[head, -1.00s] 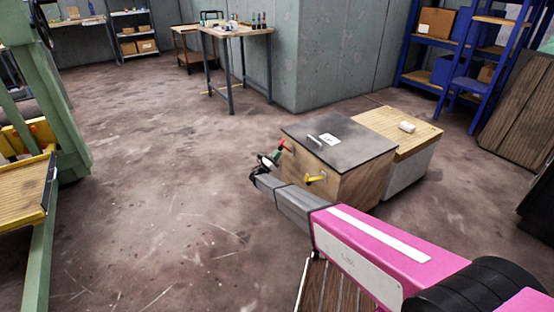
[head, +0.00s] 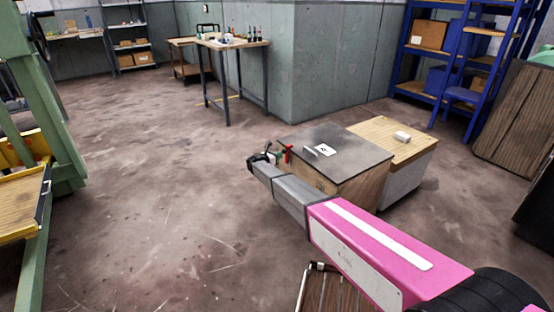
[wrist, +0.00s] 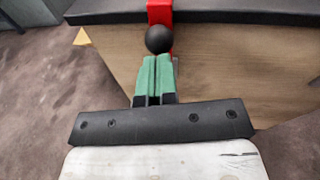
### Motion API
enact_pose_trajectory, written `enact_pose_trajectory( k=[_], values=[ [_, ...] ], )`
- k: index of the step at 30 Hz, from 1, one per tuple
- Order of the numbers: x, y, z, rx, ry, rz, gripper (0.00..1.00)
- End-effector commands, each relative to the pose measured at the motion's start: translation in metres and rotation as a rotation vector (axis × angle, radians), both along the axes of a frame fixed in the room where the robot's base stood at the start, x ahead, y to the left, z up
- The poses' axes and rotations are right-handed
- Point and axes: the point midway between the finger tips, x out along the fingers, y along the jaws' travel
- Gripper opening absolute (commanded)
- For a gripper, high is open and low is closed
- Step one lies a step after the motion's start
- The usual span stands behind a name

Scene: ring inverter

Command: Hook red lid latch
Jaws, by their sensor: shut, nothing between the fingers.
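The red latch (wrist: 160,13) stands upright at the dark lid's edge in the wrist view, with a black ball knob (wrist: 158,40) at its near end. My gripper (wrist: 152,60) has its green fingers together, with the tips right at the knob; whether they touch it I cannot tell. The dark lid (head: 352,140) lies flat on the wooden box (head: 368,188). In the head view the red latch (head: 288,153) shows at the lid's left corner, just beyond my gripper (head: 279,155). The latch's lower part is hidden behind the fingers.
A white pad with a dark mark (head: 325,149) and a handle lie on the lid. A lower wood-topped cabinet (head: 405,150) stands against the box's right. Open floor (head: 170,190) lies left of the box. A green frame (head: 50,130) stands at far left.

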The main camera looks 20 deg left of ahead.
Motion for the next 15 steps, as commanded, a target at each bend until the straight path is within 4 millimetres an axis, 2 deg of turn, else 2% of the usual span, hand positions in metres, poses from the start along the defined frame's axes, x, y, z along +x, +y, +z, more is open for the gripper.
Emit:
enact_pose_trajectory(
  k=[15],
  values=[
    [0.0037, -0.0034, 0.0036, -0.003, -0.002, -0.001, 0.00]
  ],
)
